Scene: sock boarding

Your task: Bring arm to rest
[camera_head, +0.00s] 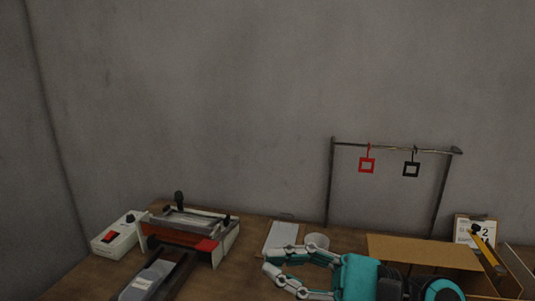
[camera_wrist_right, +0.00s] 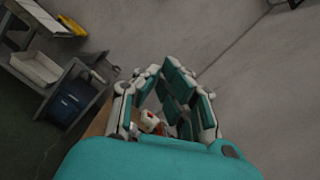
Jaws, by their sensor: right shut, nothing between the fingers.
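My right gripper (camera_head: 268,264) comes in from the lower right in the head view, teal and white, with its fingertips pointing left. It is held low over the table (camera_head: 92,280), in front of a white board and a small round white dish. Its fingers also show in the right wrist view (camera_wrist_right: 160,70), bent towards each other. It is shut, with nothing seen held between the fingers. My left gripper is not in view.
A press-like device (camera_head: 222,243) with red parts and a white switch box (camera_head: 118,237) stand at the left. A rack (camera_head: 331,190) holds red (camera_head: 367,173) and black (camera_head: 404,169) square frames. An open cardboard box (camera_head: 425,250) and a clipboard (camera_head: 462,232) are at the right.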

